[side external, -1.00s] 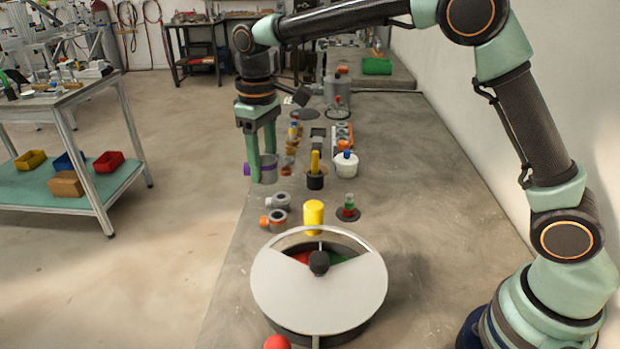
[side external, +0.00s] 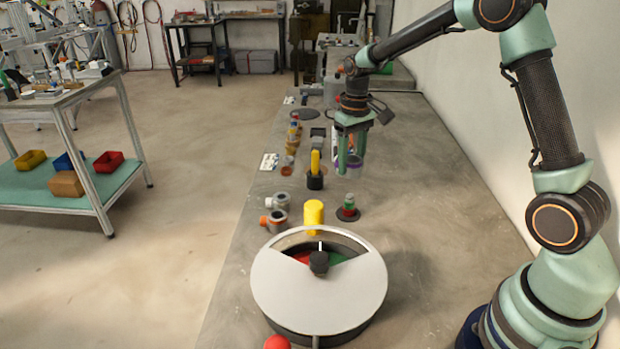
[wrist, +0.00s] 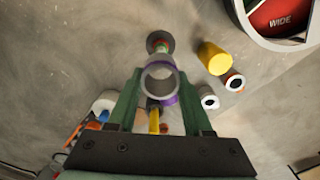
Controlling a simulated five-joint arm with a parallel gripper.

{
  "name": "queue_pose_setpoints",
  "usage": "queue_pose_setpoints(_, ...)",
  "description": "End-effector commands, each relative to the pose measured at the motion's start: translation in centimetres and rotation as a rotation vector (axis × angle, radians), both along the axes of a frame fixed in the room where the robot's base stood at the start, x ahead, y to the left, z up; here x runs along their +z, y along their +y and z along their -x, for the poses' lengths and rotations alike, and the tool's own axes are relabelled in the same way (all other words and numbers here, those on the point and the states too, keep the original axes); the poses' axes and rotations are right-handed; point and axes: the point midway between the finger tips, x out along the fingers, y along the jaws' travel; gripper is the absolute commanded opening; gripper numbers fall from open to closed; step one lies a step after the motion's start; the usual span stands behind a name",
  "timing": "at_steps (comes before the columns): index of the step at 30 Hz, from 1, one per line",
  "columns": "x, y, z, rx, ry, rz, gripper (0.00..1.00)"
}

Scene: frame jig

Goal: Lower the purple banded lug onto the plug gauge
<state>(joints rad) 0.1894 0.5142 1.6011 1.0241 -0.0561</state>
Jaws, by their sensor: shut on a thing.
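The purple banded lug (wrist: 161,83) is a grey open ring with a purple band. My gripper (side external: 349,168) is shut on it, one finger on each side in the wrist view. In the side view the lug (side external: 355,161) is partly hidden behind the fingers. A stepped green and red post on a dark round base, which looks like the plug gauge (side external: 348,208), stands upright nearer the camera. In the wrist view the plug gauge (wrist: 158,42) lies just beyond the lug, its near part close to the ring's edge. The lug is above the bench and apart from it.
A yellow cylinder (side external: 313,216) and two grey lugs, one with orange (side external: 275,221), stand left of the gauge. A large round dial (side external: 318,290) is in front. A yellow post in a black base (side external: 315,172) stands near my gripper. The bench right of the gauge is clear.

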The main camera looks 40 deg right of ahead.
Motion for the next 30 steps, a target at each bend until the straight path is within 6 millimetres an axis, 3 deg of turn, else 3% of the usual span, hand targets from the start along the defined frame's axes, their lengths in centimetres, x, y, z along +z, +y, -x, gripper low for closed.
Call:
queue_pose_setpoints(15, -4.1, 0.1, 0.0, 0.003, 0.003, 0.000, 0.00)
queue_pose_setpoints(30, -4.4, 0.1, 0.0, 0.003, 0.001, 0.000, 0.00)
